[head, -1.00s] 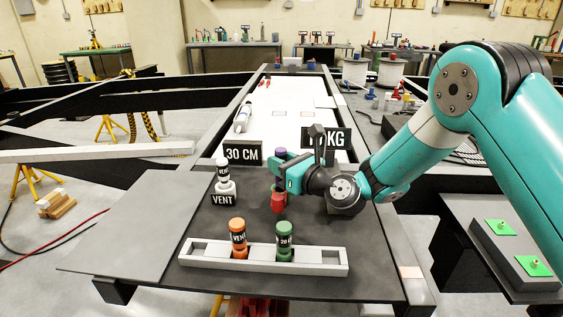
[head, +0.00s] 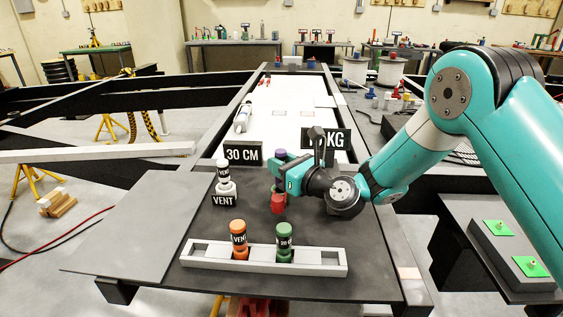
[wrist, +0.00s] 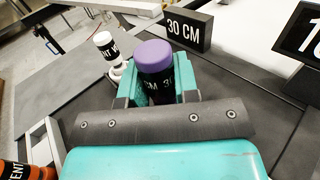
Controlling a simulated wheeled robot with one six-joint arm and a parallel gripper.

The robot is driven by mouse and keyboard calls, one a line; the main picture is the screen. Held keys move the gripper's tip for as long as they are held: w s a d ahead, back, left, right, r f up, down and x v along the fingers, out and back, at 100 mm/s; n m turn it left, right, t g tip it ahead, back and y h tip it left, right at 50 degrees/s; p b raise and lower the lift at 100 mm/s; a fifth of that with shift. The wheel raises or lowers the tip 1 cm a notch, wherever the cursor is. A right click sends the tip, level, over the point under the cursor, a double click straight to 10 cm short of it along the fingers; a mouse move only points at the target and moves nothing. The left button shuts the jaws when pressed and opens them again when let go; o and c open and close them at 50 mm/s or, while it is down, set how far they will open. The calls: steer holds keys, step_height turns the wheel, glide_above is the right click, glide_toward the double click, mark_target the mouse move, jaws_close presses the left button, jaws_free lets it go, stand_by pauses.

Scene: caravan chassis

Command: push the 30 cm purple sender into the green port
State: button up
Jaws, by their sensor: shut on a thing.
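The purple-capped sender (head: 281,154) has a dark body, and part of a 30 CM label shows on it in the wrist view (wrist: 155,60). My gripper (head: 280,172) is shut on its body and holds it upright over the dark board. A red piece (head: 278,203) shows directly below the gripper; whether the sender touches it is hidden. Two green square plates (head: 498,227), each with a small brass fitting, lie on a grey block at the far right, well away from the gripper.
A pale rack (head: 320,263) holds an orange VENT bottle (head: 238,238) and a green-capped one (head: 284,241). A white VENT bottle (head: 223,172) stands left of the gripper. The board's left part is clear.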

steer(key=shift+f+b, duration=1.2)
steer(key=shift+f, duration=0.75)
steer(key=shift+r, duration=0.1)
steer(key=shift+r+p, duration=1.5)
steer(key=shift+p, duration=1)
stand_by(0.5)
steer(key=shift+f+b, duration=0.9)
steer(key=shift+f, duration=0.7)
steer(key=o, duration=1)
